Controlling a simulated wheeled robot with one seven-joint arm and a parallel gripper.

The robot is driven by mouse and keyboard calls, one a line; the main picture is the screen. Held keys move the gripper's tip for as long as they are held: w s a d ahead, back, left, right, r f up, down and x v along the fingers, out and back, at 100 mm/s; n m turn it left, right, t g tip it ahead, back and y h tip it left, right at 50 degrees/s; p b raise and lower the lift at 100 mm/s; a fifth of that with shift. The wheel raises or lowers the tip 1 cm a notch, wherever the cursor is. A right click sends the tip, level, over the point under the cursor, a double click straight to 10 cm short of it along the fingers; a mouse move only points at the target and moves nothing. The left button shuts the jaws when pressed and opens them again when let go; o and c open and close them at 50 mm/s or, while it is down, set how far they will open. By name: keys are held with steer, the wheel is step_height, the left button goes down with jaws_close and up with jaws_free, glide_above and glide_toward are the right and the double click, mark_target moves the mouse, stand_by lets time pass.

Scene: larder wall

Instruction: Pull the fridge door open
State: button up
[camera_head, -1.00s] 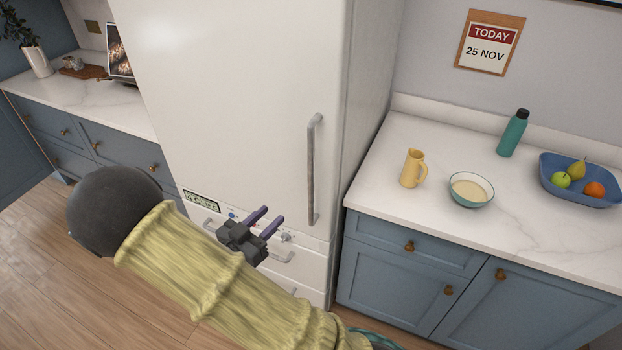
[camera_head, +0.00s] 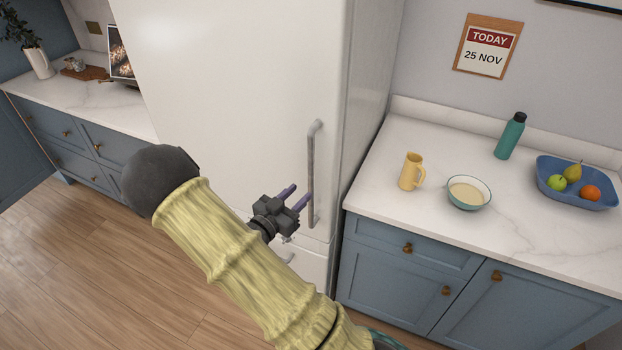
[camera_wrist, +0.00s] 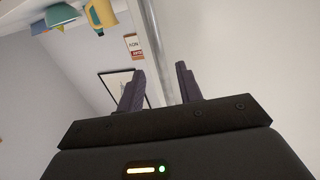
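The white fridge door (camera_head: 230,90) is shut and fills the middle of the head view. Its long grey vertical handle (camera_head: 311,165) runs near the door's right edge. My gripper (camera_head: 300,194) is near the handle's lower part, with its two purple fingers apart. Nothing is held. I cannot tell whether a finger touches the handle.
A worktop (camera_head: 400,225) to the right bears a yellow jug (camera_head: 410,172), a bowl (camera_head: 468,193), a teal bottle (camera_head: 510,137) and a blue fruit tray (camera_head: 580,197). Wooden floor (camera_head: 80,270) is clear at left.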

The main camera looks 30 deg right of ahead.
mark_target(309, 184)
steer(key=p+x, duration=0.1)
steer(key=x, duration=0.5)
steer(key=shift+w+d, duration=0.1)
steer(key=shift+d, duration=0.2)
steer(key=shift+c, duration=0.5)
jaws_close()
